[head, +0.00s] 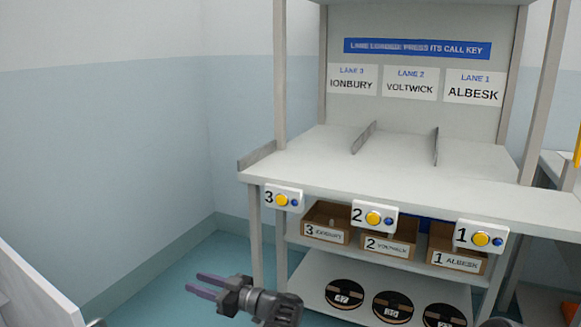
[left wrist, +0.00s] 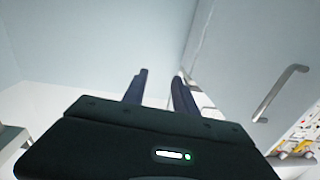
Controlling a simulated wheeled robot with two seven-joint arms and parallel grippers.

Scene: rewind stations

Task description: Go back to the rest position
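A workbench (head: 300,165) with lane dividers stands ahead. Its front carries yellow call buttons 3 (head: 282,200), 2 (head: 374,218) and 1 (head: 480,239). Labelled boxes (head: 388,246) and black reels (head: 392,308) sit below. Open floor (head: 185,270) lies to the left.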

